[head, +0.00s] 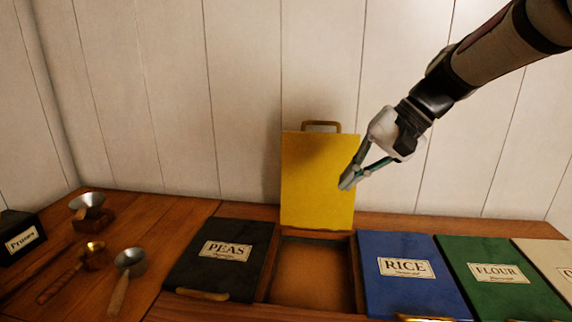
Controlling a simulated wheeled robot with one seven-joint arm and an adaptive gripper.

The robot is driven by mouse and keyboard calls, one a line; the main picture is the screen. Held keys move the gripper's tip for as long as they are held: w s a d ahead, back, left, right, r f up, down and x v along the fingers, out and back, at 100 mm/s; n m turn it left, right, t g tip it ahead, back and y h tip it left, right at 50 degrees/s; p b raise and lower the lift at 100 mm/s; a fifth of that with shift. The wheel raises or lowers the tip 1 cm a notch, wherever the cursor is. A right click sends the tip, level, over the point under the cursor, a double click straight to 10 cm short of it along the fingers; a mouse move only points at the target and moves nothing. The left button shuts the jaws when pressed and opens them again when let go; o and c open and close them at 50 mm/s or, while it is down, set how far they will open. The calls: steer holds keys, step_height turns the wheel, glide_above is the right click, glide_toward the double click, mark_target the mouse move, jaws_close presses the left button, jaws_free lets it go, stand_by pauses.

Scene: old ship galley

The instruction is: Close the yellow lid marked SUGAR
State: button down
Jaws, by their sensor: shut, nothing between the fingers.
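The yellow lid (318,180) stands upright at the back of an open bin (310,275), with its brass handle (321,125) at the top. The side of the lid facing me is plain; no SUGAR marking shows. The bin is between the PEAS lid and the RICE lid, and its inside is brown. My gripper (347,183) is shut and empty. Its fingertips overlap the right edge of the yellow lid in the head view; I cannot tell whether they touch it.
The black PEAS lid (222,258), blue RICE lid (408,274) and green FLOUR lid (499,277) lie closed. Scoops (130,262) lie on the wooden counter (150,215) at left, near a dark labelled box (20,237). A plank wall (240,90) stands behind.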

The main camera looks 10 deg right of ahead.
steer(key=w+d+f+m+t+y+b, duration=0.2)
steer(key=w+d+f+t+y, duration=0.2)
steer(key=w+d, duration=0.75)
steer(key=w+d+f+m+t+y+b, duration=0.1)
steer(key=w+d+f+m+t+y, duration=0.25)
steer(key=w+d, duration=0.8)
steer(key=w+a+f+n, duration=0.1)
steer(key=w+a+f, duration=0.1)
steer(key=w+a, duration=0.55)
steer(key=s+a+p, duration=0.1)
steer(key=s, duration=0.4)
steer(key=shift+s+a+r+p, duration=0.35)
steer(key=shift+s+a, duration=0.05)
